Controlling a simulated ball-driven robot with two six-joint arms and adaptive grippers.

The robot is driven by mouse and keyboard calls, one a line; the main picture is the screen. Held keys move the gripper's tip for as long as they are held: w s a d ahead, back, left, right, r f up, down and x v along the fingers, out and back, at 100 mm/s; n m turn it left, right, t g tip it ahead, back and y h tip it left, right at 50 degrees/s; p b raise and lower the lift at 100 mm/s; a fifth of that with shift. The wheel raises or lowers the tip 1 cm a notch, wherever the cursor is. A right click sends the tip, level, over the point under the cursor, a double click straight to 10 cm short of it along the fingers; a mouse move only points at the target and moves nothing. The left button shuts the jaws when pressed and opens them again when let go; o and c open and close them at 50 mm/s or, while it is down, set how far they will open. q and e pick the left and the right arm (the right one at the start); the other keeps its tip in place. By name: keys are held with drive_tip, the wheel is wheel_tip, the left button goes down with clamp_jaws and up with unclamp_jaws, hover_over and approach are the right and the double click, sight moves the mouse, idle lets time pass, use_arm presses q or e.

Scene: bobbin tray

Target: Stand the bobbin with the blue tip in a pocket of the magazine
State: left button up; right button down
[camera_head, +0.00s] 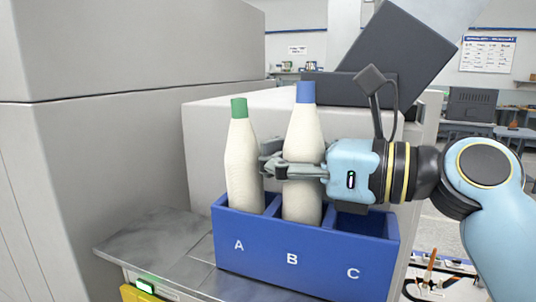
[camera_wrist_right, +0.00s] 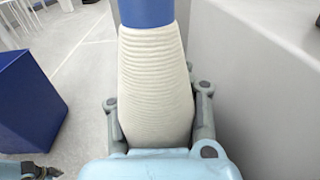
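The bobbin with the blue tip (camera_head: 304,130) stands upright at pocket B of the blue magazine (camera_head: 270,262). Its foot drops behind the front wall, and how deep it sits is hidden. My right gripper (camera_head: 290,168) comes from the right and is shut around the bobbin's middle. In the right wrist view the white bobbin (camera_wrist_right: 155,90) fills the space between the fingers. A green-tipped bobbin (camera_head: 240,160) stands in pocket A, close to my fingertips. Pocket C (camera_head: 360,222) looks empty.
The magazine stands on a grey metal ledge (camera_head: 165,235). A large grey cabinet (camera_head: 90,180) is at the left, and a pale machine wall (camera_head: 205,130) rises behind the magazine. A dark tilted panel (camera_head: 400,50) is above. The right wrist view shows a blue box-like thing (camera_wrist_right: 30,100).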

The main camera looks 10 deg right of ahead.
drive_tip(key=c, duration=1.1)
unclamp_jaws()
drive_tip(key=shift+o, duration=0.2)
drive_tip(key=v, duration=1.2)
